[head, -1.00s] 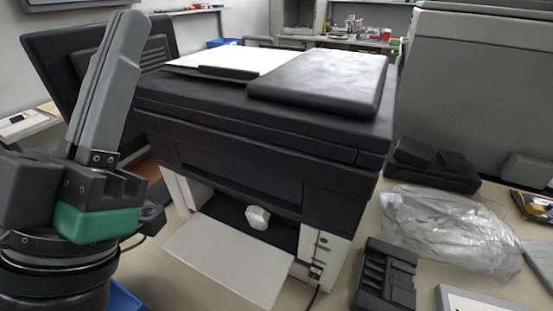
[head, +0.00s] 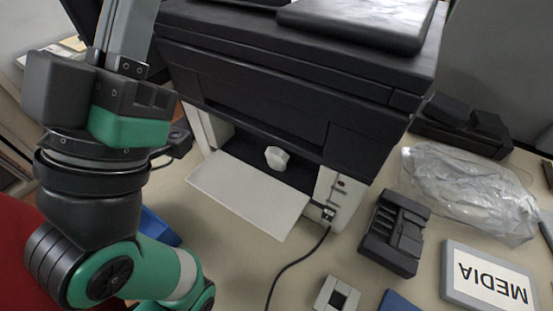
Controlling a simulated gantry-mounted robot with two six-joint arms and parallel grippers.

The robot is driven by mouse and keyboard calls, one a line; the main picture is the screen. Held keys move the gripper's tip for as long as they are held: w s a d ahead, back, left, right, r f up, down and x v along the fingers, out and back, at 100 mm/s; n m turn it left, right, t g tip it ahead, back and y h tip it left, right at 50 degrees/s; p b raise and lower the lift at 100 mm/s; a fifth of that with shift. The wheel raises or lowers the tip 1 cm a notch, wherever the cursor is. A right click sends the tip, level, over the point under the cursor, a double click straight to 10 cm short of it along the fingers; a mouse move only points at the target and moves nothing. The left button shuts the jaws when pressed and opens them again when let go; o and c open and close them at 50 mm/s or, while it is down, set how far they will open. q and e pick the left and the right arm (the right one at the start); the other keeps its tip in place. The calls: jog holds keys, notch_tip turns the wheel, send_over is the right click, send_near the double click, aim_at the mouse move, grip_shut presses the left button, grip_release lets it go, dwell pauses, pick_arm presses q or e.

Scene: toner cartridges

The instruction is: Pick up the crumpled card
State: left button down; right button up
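A small white crumpled lump (head: 277,158), which looks like the crumpled card, sits in the dark front opening of the printer (head: 290,85), just behind the flat pale tray (head: 248,194). My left gripper (head: 128,28) points upward at the upper left, apart from the lump and to its left. Its fingertips run out of the top of the picture, and I cannot tell if it is open or shut. My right gripper is not in view.
A black cartridge-like unit (head: 395,232) stands right of the printer, by a clear plastic bag (head: 470,190) and a MEDIA sign (head: 487,279). A dark cable (head: 297,262) crosses the tabletop. A small pale square item (head: 337,294) lies at the front. Tabletop below the tray is mostly clear.

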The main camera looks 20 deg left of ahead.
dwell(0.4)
pick_arm(q)
jog(key=shift+c, duration=0.2)
grip_release()
